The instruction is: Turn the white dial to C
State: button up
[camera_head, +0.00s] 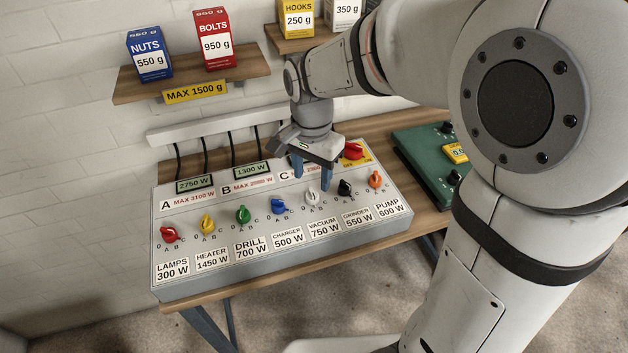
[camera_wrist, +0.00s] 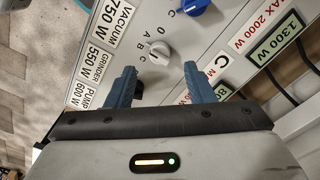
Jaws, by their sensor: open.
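The white dial (camera_head: 312,196) is on the sloped control panel (camera_head: 290,268), above the VACUUM 750 W label. The letters 0, A, B and C surround it. In the wrist view the white dial (camera_wrist: 160,52) lies just beyond and between the fingertips. I cannot tell clearly which letter its pointer faces. My gripper (camera_head: 312,186) points down over the panel, its blue fingers open and empty, just behind and above the white dial in the head view. In the wrist view my gripper (camera_wrist: 160,72) has one fingertip towards each side of the dial, apart from it.
The blue dial (camera_head: 279,206) and black dial (camera_head: 345,188) flank the white one closely. Red, yellow, green and orange dials share the row. A red switch (camera_head: 353,150) is behind the gripper's right side. A green box (camera_head: 425,155) stands right. Shelves with boxes hang behind.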

aim_at(312, 191)
notch_tip(312, 191, down, 5)
jog(key=shift+f, duration=0.1)
dwell(0.3)
